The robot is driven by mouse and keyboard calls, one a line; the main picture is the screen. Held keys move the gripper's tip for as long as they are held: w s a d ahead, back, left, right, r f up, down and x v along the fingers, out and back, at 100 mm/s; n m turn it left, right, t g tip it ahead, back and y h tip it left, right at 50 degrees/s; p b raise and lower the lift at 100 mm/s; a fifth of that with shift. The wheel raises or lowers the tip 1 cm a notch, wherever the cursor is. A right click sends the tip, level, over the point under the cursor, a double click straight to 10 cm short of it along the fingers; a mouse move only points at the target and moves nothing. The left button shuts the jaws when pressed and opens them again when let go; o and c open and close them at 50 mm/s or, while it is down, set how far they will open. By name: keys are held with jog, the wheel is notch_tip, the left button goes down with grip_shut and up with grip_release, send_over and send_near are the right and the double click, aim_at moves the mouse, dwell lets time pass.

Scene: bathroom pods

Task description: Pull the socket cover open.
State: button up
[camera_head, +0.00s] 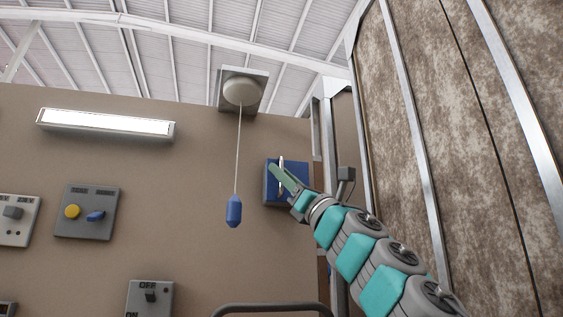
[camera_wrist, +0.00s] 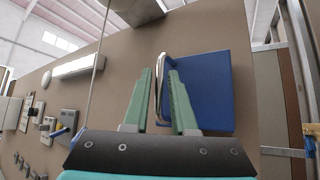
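The socket cover is a blue square box on the brown wall, seen at the middle right in the head view (camera_head: 271,194) and at the upper right in the wrist view (camera_wrist: 208,88). A pale metal bar handle (camera_wrist: 160,62) stands on the cover's left side. My gripper (camera_head: 276,170) is in front of the cover. In the wrist view, its two green fingers (camera_wrist: 161,74) are apart, one on each side of the handle. I see a gap beside the handle; contact is unclear. The cover looks closed against the wall.
A pull cord with a blue weight (camera_head: 234,211) hangs just left of the cover. Switch panels (camera_head: 87,211) and a lit lamp (camera_head: 106,124) are on the wall further left. A mottled panel with metal strips (camera_head: 480,150) stands close on the right.

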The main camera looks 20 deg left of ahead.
jog(key=shift+a+r, duration=0.2)
grip_shut()
dwell(1.5)
